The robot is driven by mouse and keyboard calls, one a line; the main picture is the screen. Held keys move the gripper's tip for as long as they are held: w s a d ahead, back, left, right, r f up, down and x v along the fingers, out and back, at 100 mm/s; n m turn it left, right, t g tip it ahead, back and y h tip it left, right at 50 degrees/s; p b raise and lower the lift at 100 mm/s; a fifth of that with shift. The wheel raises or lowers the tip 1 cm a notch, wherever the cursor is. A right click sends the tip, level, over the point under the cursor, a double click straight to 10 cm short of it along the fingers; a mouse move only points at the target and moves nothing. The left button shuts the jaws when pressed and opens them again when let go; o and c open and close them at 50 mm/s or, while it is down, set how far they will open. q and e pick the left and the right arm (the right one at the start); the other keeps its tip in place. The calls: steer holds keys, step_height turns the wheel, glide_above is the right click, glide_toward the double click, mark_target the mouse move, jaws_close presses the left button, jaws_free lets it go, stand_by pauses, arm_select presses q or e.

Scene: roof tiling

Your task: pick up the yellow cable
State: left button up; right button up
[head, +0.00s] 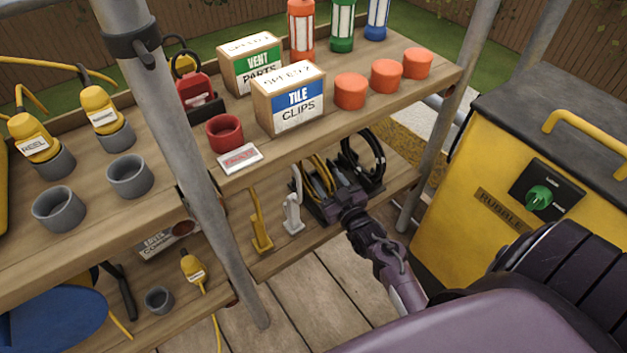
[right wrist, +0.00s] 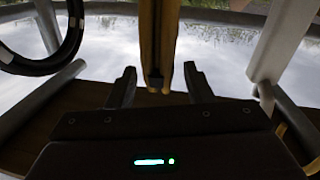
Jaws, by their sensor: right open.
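The yellow cable (head: 319,166) is a coil hanging upright at the lower shelf, under the board with the boxes. My right gripper (head: 325,188) is at the coil, with its jaws open. In the right wrist view, the yellow cable (right wrist: 159,40) shows as a dark yellow upright band. It lies between the two open fingers of my right gripper (right wrist: 160,84), and I cannot tell whether either finger touches it. My gripper hides the coil's lower part in the head view. My left gripper is not in view.
A black cable coil (head: 378,155) hangs close to the right of the yellow one, and a white hook (head: 294,205) and a yellow hook (head: 259,225) stand to the left. The upper shelf (head: 310,146) overhangs. A yellow machine (head: 480,215) stands at the right.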

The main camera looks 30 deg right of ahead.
steer(key=shift+w, duration=0.6)
jaws_close()
stand_by(0.8)
steer(key=shift+r, duration=0.15)
